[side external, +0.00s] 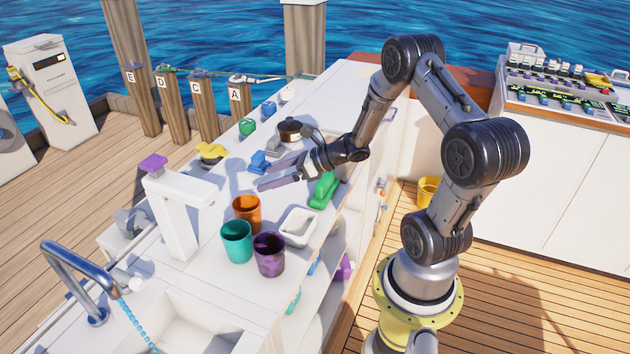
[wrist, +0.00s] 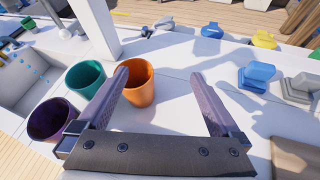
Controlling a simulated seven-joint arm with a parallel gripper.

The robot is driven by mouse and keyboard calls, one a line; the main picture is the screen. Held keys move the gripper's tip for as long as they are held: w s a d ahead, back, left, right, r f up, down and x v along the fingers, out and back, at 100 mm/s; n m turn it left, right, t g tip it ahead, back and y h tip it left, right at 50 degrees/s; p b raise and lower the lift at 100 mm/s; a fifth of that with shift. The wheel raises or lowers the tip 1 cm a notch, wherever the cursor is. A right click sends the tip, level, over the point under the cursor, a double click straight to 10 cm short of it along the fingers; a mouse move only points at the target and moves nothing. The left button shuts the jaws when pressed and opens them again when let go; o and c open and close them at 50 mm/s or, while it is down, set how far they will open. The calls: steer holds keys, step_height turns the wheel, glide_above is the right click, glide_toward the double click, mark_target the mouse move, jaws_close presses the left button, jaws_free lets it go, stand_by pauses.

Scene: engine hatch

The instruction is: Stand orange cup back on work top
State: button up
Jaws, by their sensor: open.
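The orange cup (side external: 247,211) stands upright on the white work top (side external: 205,243), just behind the teal cup and the purple cup. It also shows in the wrist view (wrist: 141,86), mouth up, beside the left finger, which covers part of its left side. My gripper (side external: 279,180) is open and empty above the work top, to the upper right of the orange cup. In the wrist view my gripper (wrist: 164,80) has its two fingers wide apart with bare work top between them. I see nothing held.
A teal cup (side external: 236,241) and a purple cup (side external: 269,255) stand close to the orange cup. A white tray (side external: 298,227) and a green block (side external: 324,190) lie to the right. A white post (side external: 172,215) rises on the left. A sink (side external: 185,325) lies in front.

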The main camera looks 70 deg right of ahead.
step_height(320, 180, up, 7)
steer(key=w+d+m+h, duration=0.2)
steer(key=w+m+h, duration=0.15)
steer(key=m, duration=0.25)
steer(key=s+a+r+m+g+h, duration=0.2)
steer(key=s+r+m+h, duration=0.35)
steer(key=r+m, duration=0.7)
steer(key=s+a+f+m+g+y, duration=0.1)
steer(key=s+a+m+g+y, duration=0.1)
steer(key=s+a+m, duration=0.5)
steer(key=s+a+f+m+g+y, duration=0.1)
steer(key=s+a+m+g+y, duration=0.1)
steer(key=s+a+m, duration=0.5)
steer(key=s+m, duration=0.5)
steer(key=s, duration=0.1)
steer(key=shift+s+a+f+m+g+y, duration=0.15)
steer(key=shift+s+a+m+g+y, duration=0.15)
steer(key=shift+s+a+m+y, duration=0.1)
steer(key=shift+d, duration=0.1)
